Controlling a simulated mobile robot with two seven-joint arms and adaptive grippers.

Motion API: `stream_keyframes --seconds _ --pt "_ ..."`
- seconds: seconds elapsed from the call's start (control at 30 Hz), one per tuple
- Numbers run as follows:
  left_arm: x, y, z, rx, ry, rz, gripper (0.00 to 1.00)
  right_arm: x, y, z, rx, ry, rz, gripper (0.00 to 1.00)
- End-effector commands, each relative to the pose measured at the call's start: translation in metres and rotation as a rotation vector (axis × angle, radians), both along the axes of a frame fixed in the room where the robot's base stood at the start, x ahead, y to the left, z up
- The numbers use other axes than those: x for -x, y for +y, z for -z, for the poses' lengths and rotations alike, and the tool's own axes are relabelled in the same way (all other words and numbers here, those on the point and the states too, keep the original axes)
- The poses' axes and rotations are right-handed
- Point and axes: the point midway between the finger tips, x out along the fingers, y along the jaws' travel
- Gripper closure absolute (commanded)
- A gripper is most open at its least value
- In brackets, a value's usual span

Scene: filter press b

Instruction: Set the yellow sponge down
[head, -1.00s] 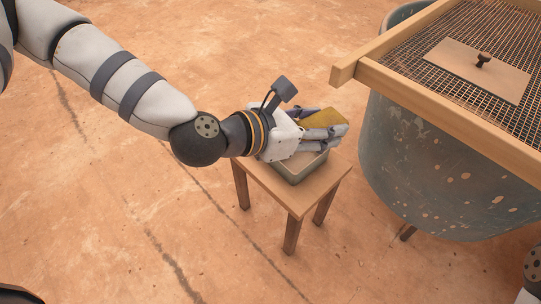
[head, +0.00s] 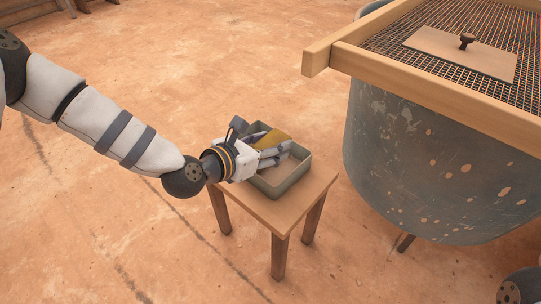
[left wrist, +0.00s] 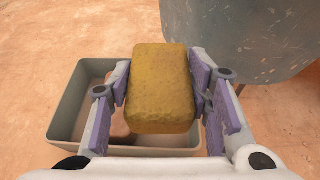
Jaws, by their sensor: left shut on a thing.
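The yellow sponge (left wrist: 161,88) is held between the two fingers of my left gripper (left wrist: 162,90) in the left wrist view. In the head view the sponge (head: 270,139) shows partly behind the fingers of my left gripper (head: 272,150), which is shut on it. Sponge and gripper are over a grey-green rectangular tray (head: 284,190). In the left wrist view the tray (left wrist: 72,105) lies below and behind the sponge, its inside partly hidden. I cannot tell whether the sponge touches the tray. My right gripper is out of view.
The tray stands on a small wooden stool (head: 270,213). A large grey speckled tub (head: 430,165) is right of the stool, with a wood-framed mesh screen (head: 415,27) across it. A board with a knob (head: 460,52) lies on the mesh.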

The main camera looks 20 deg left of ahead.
Motion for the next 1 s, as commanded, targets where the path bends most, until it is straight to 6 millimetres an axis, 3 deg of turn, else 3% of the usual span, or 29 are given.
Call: stream_keyframes --seconds 0.03,0.13,0.83,0.87,0.9,1.0 --pt "0.001 -0.001 0.016 -0.003 0.006 0.003 0.76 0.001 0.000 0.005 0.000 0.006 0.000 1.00" --pt "0.001 -0.001 0.029 -0.003 0.004 0.003 0.76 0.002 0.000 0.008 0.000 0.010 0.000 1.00" --pt "0.001 -0.001 0.043 0.001 0.002 0.001 0.76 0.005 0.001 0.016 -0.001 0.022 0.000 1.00" --pt "0.001 -0.001 0.042 0.001 0.002 0.001 0.48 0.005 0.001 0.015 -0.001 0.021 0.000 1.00" --pt "0.001 -0.001 0.041 0.000 0.002 0.001 0.39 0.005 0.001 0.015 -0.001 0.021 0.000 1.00" --pt "0.001 -0.001 0.041 0.000 0.001 0.001 0.35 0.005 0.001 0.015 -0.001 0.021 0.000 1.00"
